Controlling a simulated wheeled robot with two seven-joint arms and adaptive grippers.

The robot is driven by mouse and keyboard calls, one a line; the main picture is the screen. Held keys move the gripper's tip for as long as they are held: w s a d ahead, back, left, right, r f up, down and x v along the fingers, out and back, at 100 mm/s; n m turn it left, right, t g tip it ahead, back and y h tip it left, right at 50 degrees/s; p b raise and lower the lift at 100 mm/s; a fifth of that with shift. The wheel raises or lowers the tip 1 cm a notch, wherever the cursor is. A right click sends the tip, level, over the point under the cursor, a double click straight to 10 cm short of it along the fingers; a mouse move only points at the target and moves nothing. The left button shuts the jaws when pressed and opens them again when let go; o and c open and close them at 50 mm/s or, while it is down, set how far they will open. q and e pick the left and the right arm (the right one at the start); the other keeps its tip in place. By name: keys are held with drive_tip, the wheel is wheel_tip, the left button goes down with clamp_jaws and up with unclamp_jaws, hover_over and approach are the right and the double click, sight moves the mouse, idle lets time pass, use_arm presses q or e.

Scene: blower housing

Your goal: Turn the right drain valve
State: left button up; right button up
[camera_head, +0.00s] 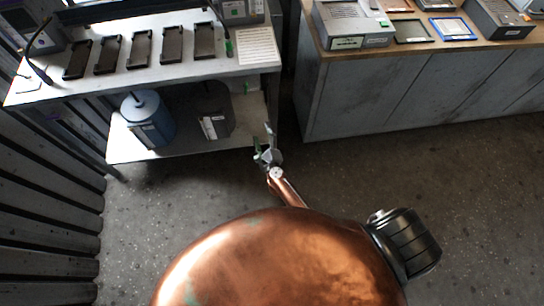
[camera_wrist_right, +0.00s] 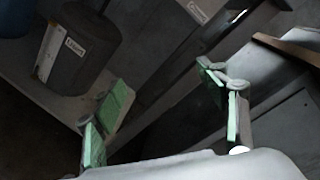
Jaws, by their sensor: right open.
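My right gripper (camera_head: 264,142) is near the middle of the head view, in front of the lower shelf of the bench. Its green-padded fingers are spread with nothing between them, and they show in the wrist view (camera_wrist_right: 165,95). A large rounded copper housing (camera_head: 270,262) fills the bottom of the head view, with a dark ribbed cylinder (camera_head: 408,245) at its right side. I cannot make out a drain valve in either view. The underside of the copper housing is hidden. My left gripper is out of view.
A bench (camera_head: 185,70) stands at the upper left. A blue canister (camera_head: 150,122) and a dark canister (camera_head: 213,103) stand on its lower shelf (camera_head: 150,153). A long cabinet (camera_head: 375,95) stands at the right. Concrete floor (camera_head: 470,190) is clear between it and the housing.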

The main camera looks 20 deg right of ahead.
use_arm(q)
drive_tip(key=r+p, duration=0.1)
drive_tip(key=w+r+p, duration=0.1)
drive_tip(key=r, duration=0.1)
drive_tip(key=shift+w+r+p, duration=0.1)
drive_tip(key=shift+p, duration=0.3)
use_arm(e)
drive_tip(key=s+f+n+g+y, duration=0.2)
drive_tip(key=s+f+n, duration=0.5)
drive_tip(key=f, duration=0.2)
drive_tip(key=shift+s+d+f+n, duration=0.2)
drive_tip(key=shift+s+d+n, duration=0.1)
drive_tip(key=shift+s+d, duration=0.15)
drive_tip(key=s+d+f+n+g+y, duration=0.25)
drive_tip(key=s+f+n+g, duration=0.7)
drive_tip(key=s+f, duration=1.35)
drive_tip(key=s+d+f+n+g, duration=0.1)
drive_tip(key=s+d+f+n, duration=0.1)
drive_tip(key=s, duration=0.9)
drive_tip(key=s+d+f+n+g+h, duration=0.1)
drive_tip(key=s+n, duration=0.4)
drive_tip(key=s, duration=0.6)
drive_tip(key=s+d+f+n+g, duration=0.2)
drive_tip(key=s+d+f+n, duration=0.1)
drive_tip(key=s, duration=0.8)
drive_tip(key=shift+d+n+g+h, duration=0.35)
drive_tip(key=shift+d+n, duration=0.3)
drive_tip(key=shift+d, duration=0.15)
drive_tip(key=shift+f, duration=0.1)
drive_tip(key=shift+c, duration=0.2)
